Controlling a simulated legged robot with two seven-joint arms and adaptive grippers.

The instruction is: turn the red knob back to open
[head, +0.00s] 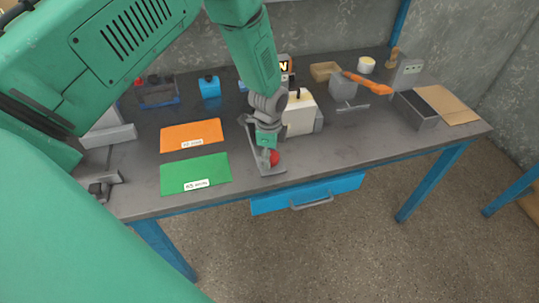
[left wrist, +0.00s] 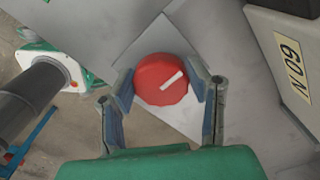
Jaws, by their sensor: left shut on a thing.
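The red knob (left wrist: 161,80) shows in the left wrist view as a round red disc with a white pointer line. The line slants toward the upper right. The knob sits on a pale grey plate (left wrist: 190,125). My left gripper (left wrist: 164,85) is shut on the knob, with one finger against each side. In the head view the left gripper (head: 268,156) reaches down to the knob (head: 275,158) near the table's front edge, and partly covers it. The right gripper is not seen.
A white box (head: 299,115) stands just behind the knob plate. An orange mat (head: 191,130) and a green mat (head: 195,168) lie to the left. A grey open bin (head: 418,112) and an orange-handled tool (head: 368,83) are at the right. A blue drawer (head: 340,190) is below the tabletop.

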